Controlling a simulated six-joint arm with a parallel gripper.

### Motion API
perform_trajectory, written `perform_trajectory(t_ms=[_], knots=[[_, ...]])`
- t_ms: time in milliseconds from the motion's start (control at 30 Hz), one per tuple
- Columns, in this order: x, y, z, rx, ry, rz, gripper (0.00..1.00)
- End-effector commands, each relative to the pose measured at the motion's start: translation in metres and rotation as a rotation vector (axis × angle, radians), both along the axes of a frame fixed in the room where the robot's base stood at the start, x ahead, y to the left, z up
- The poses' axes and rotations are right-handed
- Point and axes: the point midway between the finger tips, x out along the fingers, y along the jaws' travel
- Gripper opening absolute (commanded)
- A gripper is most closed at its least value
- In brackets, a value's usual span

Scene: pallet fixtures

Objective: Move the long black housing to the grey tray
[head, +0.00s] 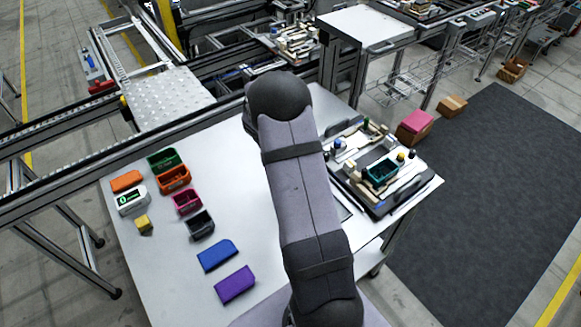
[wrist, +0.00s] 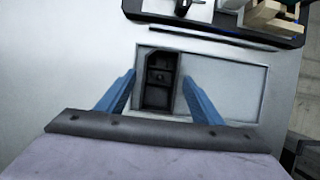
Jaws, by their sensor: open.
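The long black housing (wrist: 160,80) lies in the left part of the shallow grey tray (wrist: 230,92) in the wrist view, its long side running away from me. My gripper (wrist: 159,79) is open, with one blue finger on each side of the housing's near part. Small gaps show between the fingers and the housing. I cannot tell how high the fingertips are above the tray. In the head view my arm hides the gripper, the housing and most of the tray.
A dark fixture pallet (head: 372,200) with several parts stands just beyond the tray. On the left of the white table (head: 245,190) are several coloured bins, a blue block (head: 217,255) and a purple block (head: 235,285). The table between them and my arm is clear.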

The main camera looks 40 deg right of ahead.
Motion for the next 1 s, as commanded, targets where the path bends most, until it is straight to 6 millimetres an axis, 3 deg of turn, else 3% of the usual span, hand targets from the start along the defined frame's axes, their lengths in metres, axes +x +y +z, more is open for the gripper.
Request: perform_trajectory(t_ms=[600, 800, 1000], knots=[[0.001, 0.037, 0.087, -0.001, -0.005, 0.002, 0.60], [0.001, 0.044, 0.105, 0.000, -0.003, 0.001, 0.60], [0.000, 0.046, 0.110, 0.001, -0.002, -0.001, 0.60]])
